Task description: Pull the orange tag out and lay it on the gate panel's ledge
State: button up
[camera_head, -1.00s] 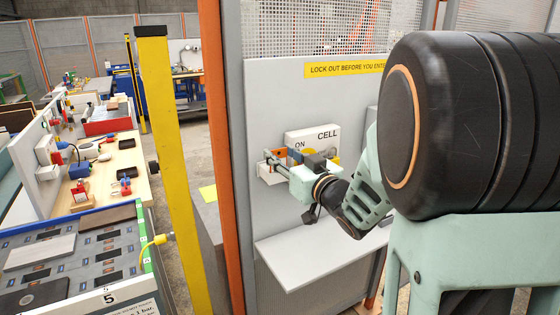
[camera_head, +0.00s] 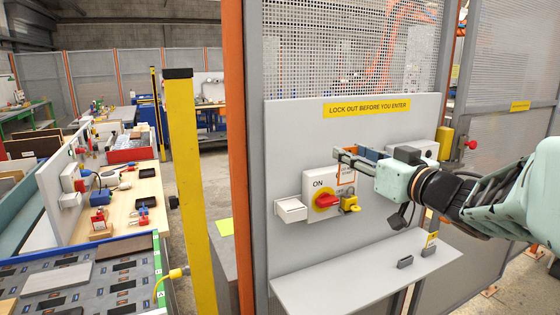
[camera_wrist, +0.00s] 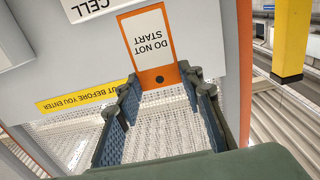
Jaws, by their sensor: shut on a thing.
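The orange tag (camera_head: 347,173) has a white face. In the wrist view the tag (camera_wrist: 151,45) reads DO NOT START upside down, with a dark hole near its edge. My gripper (camera_head: 345,157) is shut on the tag, its fingertips (camera_wrist: 160,82) at the edge by the hole. The tag hangs in front of the gate panel (camera_head: 290,150), overlapping the switch box in the head view. The grey ledge (camera_head: 335,284) runs along the panel's bottom, below my gripper. The tag is apart from the ledge.
A switch box (camera_head: 316,187) carries a red and yellow knob (camera_head: 326,200) and a yellow padlock (camera_head: 350,205). A white holder (camera_head: 291,210) juts out at its left. Dark clips (camera_head: 405,262) stand towards the ledge's right end. The ledge's left and middle are bare. A yellow post (camera_head: 187,190) stands left.

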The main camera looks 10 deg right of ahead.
notch_tip(320, 180, up, 6)
jog(key=s+d+p, duration=0.1)
jog(key=p, duration=0.4)
jog(key=shift+d, duration=0.25)
dwell(0.9)
jog(key=shift+s, duration=0.1)
